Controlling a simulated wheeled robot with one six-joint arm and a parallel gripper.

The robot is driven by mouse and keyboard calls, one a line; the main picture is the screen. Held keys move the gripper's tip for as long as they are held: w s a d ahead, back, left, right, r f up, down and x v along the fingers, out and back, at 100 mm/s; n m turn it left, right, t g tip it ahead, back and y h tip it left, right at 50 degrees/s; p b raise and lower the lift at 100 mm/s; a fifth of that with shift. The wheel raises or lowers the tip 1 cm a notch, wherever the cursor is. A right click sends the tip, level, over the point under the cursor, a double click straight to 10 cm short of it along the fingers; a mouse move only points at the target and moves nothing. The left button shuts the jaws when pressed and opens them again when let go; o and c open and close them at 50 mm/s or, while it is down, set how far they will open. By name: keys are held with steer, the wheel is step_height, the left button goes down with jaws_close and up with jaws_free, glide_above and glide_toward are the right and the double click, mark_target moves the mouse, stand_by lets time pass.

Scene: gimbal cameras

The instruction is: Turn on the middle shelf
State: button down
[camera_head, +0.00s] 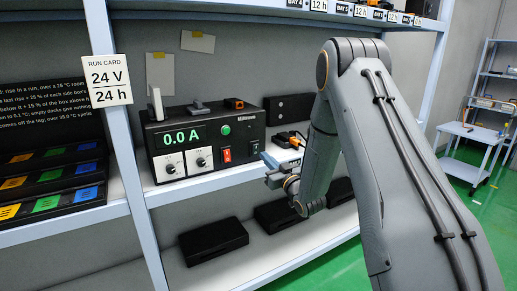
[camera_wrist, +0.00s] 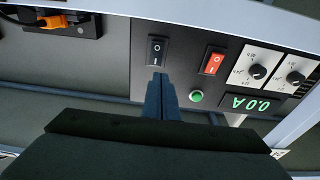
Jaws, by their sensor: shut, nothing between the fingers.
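A black power supply (camera_head: 157,127) stands on the middle shelf (camera_head: 205,184). Its green display (camera_head: 181,137) reads 0.0 A, and the display also shows upside down in the wrist view (camera_wrist: 252,104). The front has two white-plated knobs, a red rocker switch (camera_head: 227,154) and a green button (camera_head: 225,129). In the wrist view, a black rocker switch (camera_wrist: 157,50) sits beside the red rocker (camera_wrist: 213,62) and green button (camera_wrist: 196,96). My gripper (camera_wrist: 160,78) is shut and empty, its tips just beside the black rocker; I cannot tell whether they touch. It also shows in the head view (camera_head: 268,176).
A run card (camera_head: 107,81) on the shelf post reads 24 V, 24 h. A dark device with an orange part (camera_head: 290,140) stands right of the supply. Black boxes (camera_head: 213,240) lie on the shelf below. Coloured trays (camera_head: 50,181) are at left.

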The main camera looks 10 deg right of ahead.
mark_target(254, 145)
steer(key=p+x, duration=0.1)
steer(key=x, duration=0.5)
steer(key=shift+w+p, duration=0.1)
steer(key=shift+p, duration=0.25)
